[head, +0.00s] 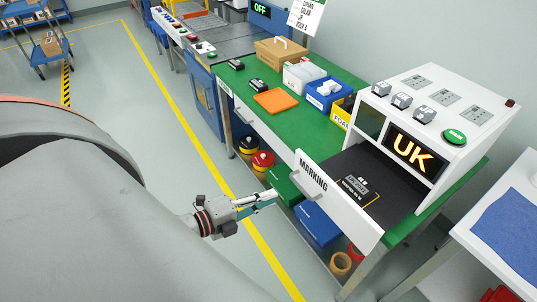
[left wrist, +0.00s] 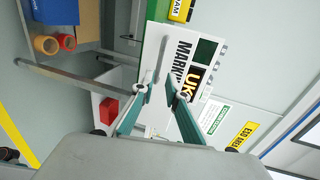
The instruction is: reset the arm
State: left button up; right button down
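My left gripper (head: 272,198) is in the head view, below and left of the white front panel lettered MARKING (head: 314,174). Its fingers point right toward the bench and look apart, with nothing between them. In the left wrist view the two teal-sided fingers (left wrist: 160,88) show a gap at the tips, with the MARKING panel (left wrist: 180,65) behind them. I cannot tell how far the tips are from the panel. My left arm fills the lower left of the head view. My right gripper is in neither view.
The white machine with the UK display (head: 410,151) stands on the green bench (head: 262,118). Below are a green bin (head: 284,186), a blue bin (head: 317,226) and tape rolls (head: 341,263). An orange tray (head: 275,100) lies on the bench. Open floor lies left of the yellow line.

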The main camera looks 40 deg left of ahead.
pick_arm(q)
jog(key=s+d+f+n+g+y, duration=0.1)
jog(key=s+d+f+n+g, duration=0.1)
jog(key=d+f+n, duration=0.2)
jog(key=s+d+f+n+g+y, duration=0.1)
jog(key=s+d+f+n, duration=0.2)
jog(key=f+n, duration=0.8)
jog(key=d+n, duration=0.2)
jog(key=shift+s+d+f+n+g+y, duration=0.2)
jog(key=shift+n+g+y, duration=0.1)
jog(key=shift+g, duration=0.1)
